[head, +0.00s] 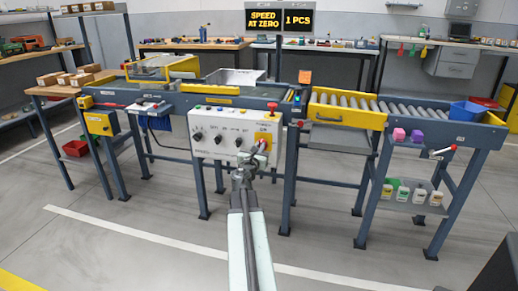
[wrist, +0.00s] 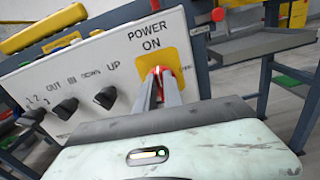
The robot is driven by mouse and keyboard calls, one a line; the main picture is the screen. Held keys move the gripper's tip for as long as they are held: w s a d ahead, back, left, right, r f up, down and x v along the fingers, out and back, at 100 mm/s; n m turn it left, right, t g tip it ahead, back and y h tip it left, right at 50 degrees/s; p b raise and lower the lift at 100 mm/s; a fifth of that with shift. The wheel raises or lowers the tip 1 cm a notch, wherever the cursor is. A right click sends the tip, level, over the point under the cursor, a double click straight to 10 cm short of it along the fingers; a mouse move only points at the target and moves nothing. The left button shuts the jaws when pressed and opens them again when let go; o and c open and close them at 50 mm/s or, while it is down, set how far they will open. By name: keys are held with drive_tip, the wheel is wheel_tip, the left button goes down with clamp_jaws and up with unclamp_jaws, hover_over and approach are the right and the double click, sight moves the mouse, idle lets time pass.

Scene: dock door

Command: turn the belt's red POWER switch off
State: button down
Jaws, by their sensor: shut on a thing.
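The red POWER switch (wrist: 158,72) sits on a yellow plate (wrist: 172,57) at the right end of the white control panel (wrist: 85,70), under the words POWER and ON. In the head view my gripper (head: 259,151) reaches the panel's right side. Whether the switch is tilted up or down is hard to tell.
Several black knobs (wrist: 66,108) line the panel left of the switch. A red mushroom button (head: 272,106) stands on top of the panel. A sign (head: 264,20) reads SPEED AT ZERO. A roller conveyor (head: 345,108) extends right. The floor in front is clear.

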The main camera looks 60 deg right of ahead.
drive_tip(key=shift+s+d+f+m+b, duration=0.1)
drive_tip(key=shift+s+f+m+b, duration=0.1)
drive_tip(key=shift+m, duration=2.65)
drive_tip(key=shift+s+d+f+m+b, duration=0.1)
drive_tip(key=shift+s+f+m+b, duration=0.15)
drive_tip(key=shift+m, duration=2.65)
drive_tip(key=shift+s+d+f+m+b, duration=0.1)
drive_tip(key=shift+s+f+m+b, duration=0.1)
drive_tip(key=shift+m, duration=2.65)
drive_tip(key=c, duration=1.5)
unclamp_jaws()
drive_tip(key=shift+o, duration=0.2)
